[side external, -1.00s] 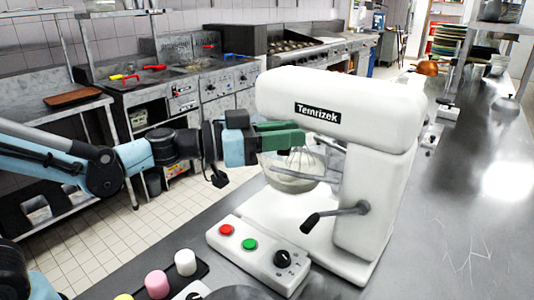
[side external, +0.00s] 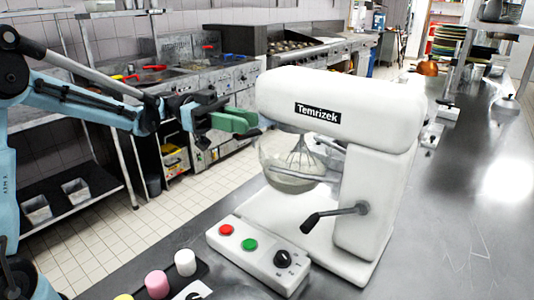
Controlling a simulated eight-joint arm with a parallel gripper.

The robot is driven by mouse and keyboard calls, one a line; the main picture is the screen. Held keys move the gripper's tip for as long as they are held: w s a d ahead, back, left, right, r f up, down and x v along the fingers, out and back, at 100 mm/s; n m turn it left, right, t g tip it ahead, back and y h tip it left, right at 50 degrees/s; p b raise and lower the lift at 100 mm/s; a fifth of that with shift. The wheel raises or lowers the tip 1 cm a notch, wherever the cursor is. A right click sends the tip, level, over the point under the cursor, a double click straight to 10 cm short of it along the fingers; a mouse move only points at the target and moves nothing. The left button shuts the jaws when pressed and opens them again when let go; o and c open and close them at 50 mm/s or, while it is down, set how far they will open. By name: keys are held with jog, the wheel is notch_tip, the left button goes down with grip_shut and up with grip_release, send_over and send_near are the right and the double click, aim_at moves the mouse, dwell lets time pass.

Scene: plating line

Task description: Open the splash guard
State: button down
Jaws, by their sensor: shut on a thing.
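The white stand mixer (side external: 345,107) stands on the steel counter, with a wire whisk (side external: 300,155) hanging under its head. A clear, curved splash guard (side external: 268,152) shows around the left side of the whisk and bowl; its outline is hard to separate from the bowl (side external: 293,184). My gripper (side external: 245,124), with green fingers, is at the left end of the mixer head. It is shut on a small dark piece at the guard's upper left, which looks like the guard's handle. The fingers hide most of that piece.
A control box (side external: 258,256) with red and green buttons and a dark knob sits in front of the mixer. A dark lever (side external: 335,214) sticks out from the mixer's column. Pink and white cylinders (side external: 170,275) stand at the front left. The counter to the right is clear.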

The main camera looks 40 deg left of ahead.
jog(key=shift+w+a+r+m+g, duration=0.1)
jog(key=shift+w+a+m+g, duration=0.15)
jog(key=shift+a+m+g, duration=0.4)
jog(key=shift+w+a+r+m+g, duration=0.1)
jog(key=shift+w+a+m+g, duration=0.15)
jog(key=shift+g, duration=0.6)
jog(key=c, duration=1.1)
grip_release()
jog(key=shift+o, duration=0.2)
jog(key=shift+a, duration=0.15)
